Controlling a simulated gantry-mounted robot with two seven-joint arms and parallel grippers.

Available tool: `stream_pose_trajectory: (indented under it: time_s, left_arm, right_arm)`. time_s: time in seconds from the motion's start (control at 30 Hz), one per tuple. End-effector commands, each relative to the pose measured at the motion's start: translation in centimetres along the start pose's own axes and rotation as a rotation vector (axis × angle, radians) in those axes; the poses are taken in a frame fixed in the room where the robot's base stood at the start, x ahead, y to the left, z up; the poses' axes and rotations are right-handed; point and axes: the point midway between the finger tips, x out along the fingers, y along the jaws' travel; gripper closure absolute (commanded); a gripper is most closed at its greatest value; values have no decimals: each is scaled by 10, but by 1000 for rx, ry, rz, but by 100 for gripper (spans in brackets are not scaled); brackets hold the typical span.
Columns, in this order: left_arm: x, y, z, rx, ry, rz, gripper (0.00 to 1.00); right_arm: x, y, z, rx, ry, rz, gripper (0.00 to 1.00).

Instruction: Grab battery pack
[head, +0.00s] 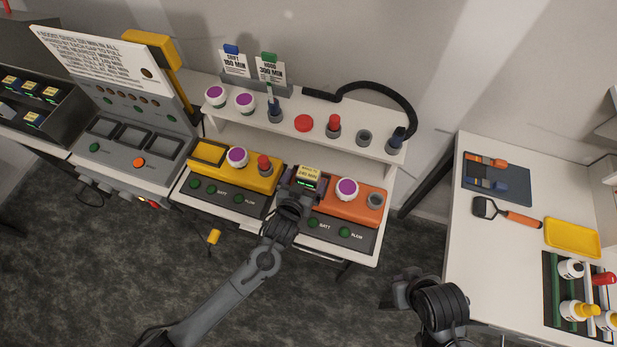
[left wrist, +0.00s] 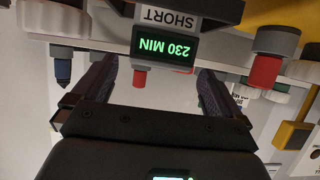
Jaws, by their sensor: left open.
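A dark battery pack (head: 309,173) with a pale yellow label and a green display sits at the left end of the orange unit (head: 358,203). My left gripper (head: 306,183) is open around or just in front of this pack; the exact depth is unclear. In the left wrist view, the pack's display (left wrist: 165,48) reads 230 MIN upside down below a SHORT label, ahead of the gap between the open fingers (left wrist: 155,80). Other battery packs (head: 48,93) lie in the dark rack at far left. My right gripper (head: 392,297) is dark and partly hidden at lower middle.
A white shelf (head: 345,146) with knobs, cups and a black hose runs behind. A grey charger (head: 128,155) stands left. The right table (head: 476,262) holds tools, a yellow tray and bottles.

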Motion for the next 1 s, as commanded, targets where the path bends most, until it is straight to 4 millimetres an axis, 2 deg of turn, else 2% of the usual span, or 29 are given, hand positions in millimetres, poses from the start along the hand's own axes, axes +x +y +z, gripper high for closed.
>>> stream_pose_trajectory:
  time_s: [0.33, 0.7, 0.77, 1.0]
  left_arm:
    - [37, 1, 5, 2, 0, 0, 0]
    - [43, 1, 6, 0, 0, 0, 0]
    - [43, 1, 6, 0, 0, 0, 8]
    - [43, 1, 6, 0, 0, 0, 44]
  right_arm:
    - [-2, 0, 0, 1, -2, 0, 100]
    - [-2, -2, -1, 9, 0, -6, 100]
    - [-2, -2, -1, 10, 0, -7, 100]
    - [-2, -2, -1, 10, 0, -8, 100]
